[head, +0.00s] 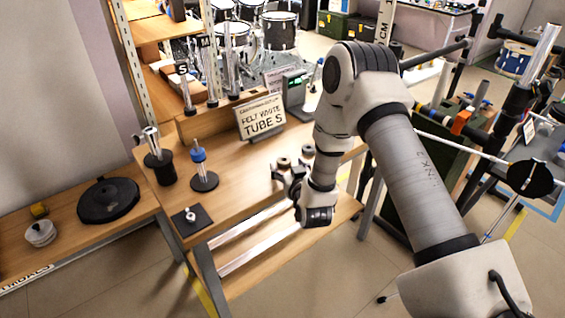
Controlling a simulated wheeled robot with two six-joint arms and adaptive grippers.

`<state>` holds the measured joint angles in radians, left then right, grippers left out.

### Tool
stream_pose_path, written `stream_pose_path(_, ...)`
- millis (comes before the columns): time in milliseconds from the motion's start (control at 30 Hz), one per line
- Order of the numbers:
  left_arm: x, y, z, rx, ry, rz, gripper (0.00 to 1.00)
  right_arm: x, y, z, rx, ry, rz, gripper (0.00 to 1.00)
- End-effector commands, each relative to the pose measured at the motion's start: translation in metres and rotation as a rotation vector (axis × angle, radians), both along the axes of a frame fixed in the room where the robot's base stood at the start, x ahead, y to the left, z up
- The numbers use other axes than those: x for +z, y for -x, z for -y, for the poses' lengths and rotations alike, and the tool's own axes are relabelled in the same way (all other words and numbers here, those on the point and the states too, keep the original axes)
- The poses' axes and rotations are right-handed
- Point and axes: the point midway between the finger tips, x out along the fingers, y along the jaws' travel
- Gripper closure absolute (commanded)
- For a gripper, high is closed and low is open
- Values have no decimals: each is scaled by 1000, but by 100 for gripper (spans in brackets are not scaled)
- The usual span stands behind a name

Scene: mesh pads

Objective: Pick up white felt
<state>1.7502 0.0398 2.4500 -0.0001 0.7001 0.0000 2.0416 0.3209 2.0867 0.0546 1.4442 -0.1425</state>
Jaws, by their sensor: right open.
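My left gripper is not in view.
A black holder with metal tubes (159,166) and a blue-topped post on a round base (204,180) stand on the table's left. A side bench holds a black round base (108,200) and a white round item (40,233). Stands (525,178) crowd the right.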

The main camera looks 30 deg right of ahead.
Motion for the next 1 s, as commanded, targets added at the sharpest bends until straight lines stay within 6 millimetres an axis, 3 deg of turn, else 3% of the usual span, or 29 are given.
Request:
stream_pose_path(167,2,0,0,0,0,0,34,-7,-27,8,0,0,1,28)
stream_pose_path(367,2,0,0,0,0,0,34,-8,-30,8,0,-1,-2,28)
stream_pose_path(400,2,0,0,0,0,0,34,-8,-30,8,0,-1,-2,31)
stream_pose_path(567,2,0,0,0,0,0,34,-8,-29,8,0,-1,-2,68)
stream_pose_path(600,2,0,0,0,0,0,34,-8,-29,8,0,-1,-2,70)
stream_pose_path(1000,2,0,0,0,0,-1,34,-6,-29,8,0,0,-1,71)
